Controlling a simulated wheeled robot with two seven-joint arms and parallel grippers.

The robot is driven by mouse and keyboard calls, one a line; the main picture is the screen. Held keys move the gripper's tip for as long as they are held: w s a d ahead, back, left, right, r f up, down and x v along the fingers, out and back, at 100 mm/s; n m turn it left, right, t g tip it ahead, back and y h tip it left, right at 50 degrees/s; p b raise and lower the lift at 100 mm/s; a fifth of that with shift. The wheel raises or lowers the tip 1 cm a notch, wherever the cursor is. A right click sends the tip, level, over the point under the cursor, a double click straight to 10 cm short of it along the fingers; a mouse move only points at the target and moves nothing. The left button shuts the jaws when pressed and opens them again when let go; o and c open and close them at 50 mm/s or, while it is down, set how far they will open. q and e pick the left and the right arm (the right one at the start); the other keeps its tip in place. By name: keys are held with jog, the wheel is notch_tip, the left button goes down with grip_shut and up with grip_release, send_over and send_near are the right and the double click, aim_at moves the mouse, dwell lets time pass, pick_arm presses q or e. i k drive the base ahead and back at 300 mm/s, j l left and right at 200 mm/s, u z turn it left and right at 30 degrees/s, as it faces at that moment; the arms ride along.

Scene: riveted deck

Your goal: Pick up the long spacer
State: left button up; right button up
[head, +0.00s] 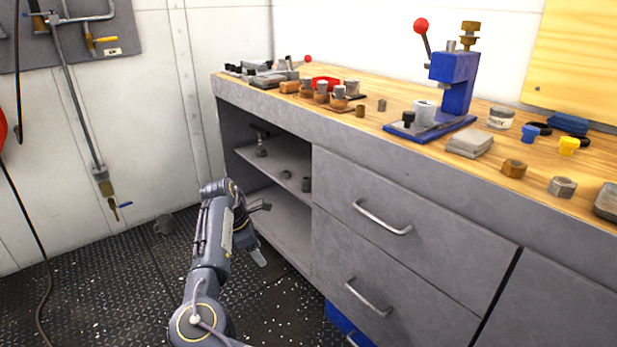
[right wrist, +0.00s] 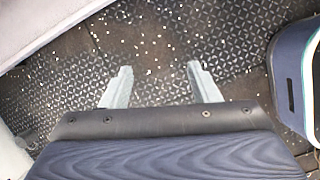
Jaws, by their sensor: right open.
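My right gripper (head: 264,232) is in front of the open shelf bay at the bench's left end, low beside the drawers. Its two pale fingers are apart in the right wrist view (right wrist: 159,78), with nothing between them but floor. I cannot tell which piece is the long spacer. Small cylindrical pieces stand on the bench top, a brownish one (head: 360,110) and a grey one (head: 382,104). My left gripper is not in view.
The wooden bench top holds a blue press (head: 455,85), a white jar (head: 501,118), large nuts (head: 514,168) and several small parts. Two drawers (head: 385,215) with bar handles are shut. A blue container (head: 343,318) is below them.

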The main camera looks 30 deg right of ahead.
aim_at(306, 181)
jog(key=i+l, duration=0.4)
jog(key=l, duration=0.15)
jog(key=i+l, duration=0.45)
jog(key=l, duration=0.1)
